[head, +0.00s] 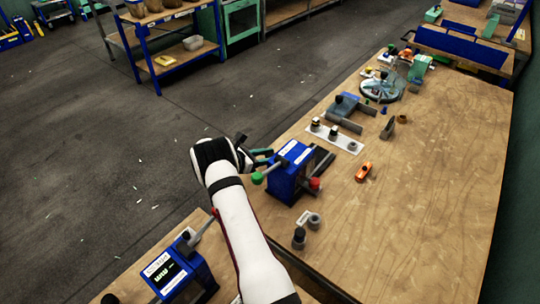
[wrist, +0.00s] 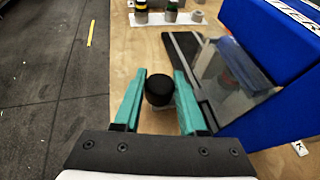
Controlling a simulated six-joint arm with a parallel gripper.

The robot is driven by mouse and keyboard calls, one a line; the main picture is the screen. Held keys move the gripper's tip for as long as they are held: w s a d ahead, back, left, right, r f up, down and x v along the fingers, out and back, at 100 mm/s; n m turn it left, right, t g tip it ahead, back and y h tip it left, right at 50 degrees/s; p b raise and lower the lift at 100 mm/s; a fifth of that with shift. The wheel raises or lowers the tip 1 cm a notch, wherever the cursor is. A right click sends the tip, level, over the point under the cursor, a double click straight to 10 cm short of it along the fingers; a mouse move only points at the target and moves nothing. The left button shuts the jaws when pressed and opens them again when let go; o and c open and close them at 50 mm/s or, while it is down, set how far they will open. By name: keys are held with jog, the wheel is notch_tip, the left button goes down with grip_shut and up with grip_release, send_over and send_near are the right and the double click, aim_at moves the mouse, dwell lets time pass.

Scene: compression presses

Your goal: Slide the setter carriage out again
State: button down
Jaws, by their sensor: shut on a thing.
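My gripper (wrist: 158,88) has teal fingers on either side of a black round knob (wrist: 159,90), shut on it. The fingers also show in the head view (head: 262,154), at the left side of a blue press (head: 289,172). In the wrist view the blue press (wrist: 275,70) stands to the right, with a clear guard (wrist: 232,78) on its near side. A dark track (wrist: 183,48) runs out past the guard on the table. The knob appears to be the setter carriage's handle; the carriage body is mostly hidden, so I cannot tell how far it is in.
A white strip with dark-topped pieces (head: 335,137) lies behind the press. An orange tool (head: 363,172), grey rings (head: 314,220) and a dark-topped cylinder (head: 299,238) stand nearby. A second blue unit with a display (head: 170,275) is at front left. The table's right side is clear.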

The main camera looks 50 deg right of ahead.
jog(key=shift+d, duration=0.1)
dwell(0.3)
jog(key=d, duration=1.1)
jog(key=shift+d, duration=0.65)
jog(key=shift+c, duration=2.3)
grip_release()
jog(key=shift+a, duration=0.15)
jog(key=v, duration=1.5)
jog(key=shift+w+a, duration=0.15)
jog(key=shift+a, duration=0.1)
jog(key=shift+r, duration=0.2)
